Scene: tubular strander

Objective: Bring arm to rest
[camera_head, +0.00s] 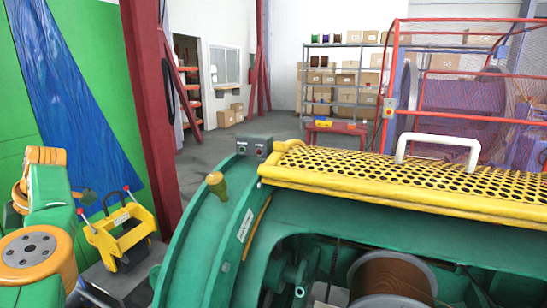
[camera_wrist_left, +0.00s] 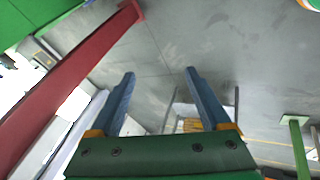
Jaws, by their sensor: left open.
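My left arm (camera_head: 45,225), with green and orange links, comes in at the lower left of the head view; its gripper cannot be made out there. In the left wrist view my left gripper (camera_wrist_left: 160,74) has its two blue fingers wide apart, with nothing between them but grey floor beyond. My right arm and gripper are in neither view.
The green strander machine (camera_head: 215,235) with its yellow perforated guard (camera_head: 400,180) and white handle (camera_head: 438,148) fills the right. A yellow device (camera_head: 122,230) stands beside my left arm. A red column (camera_head: 150,95) rises behind; it also crosses the left wrist view (camera_wrist_left: 65,85). Open floor lies beyond.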

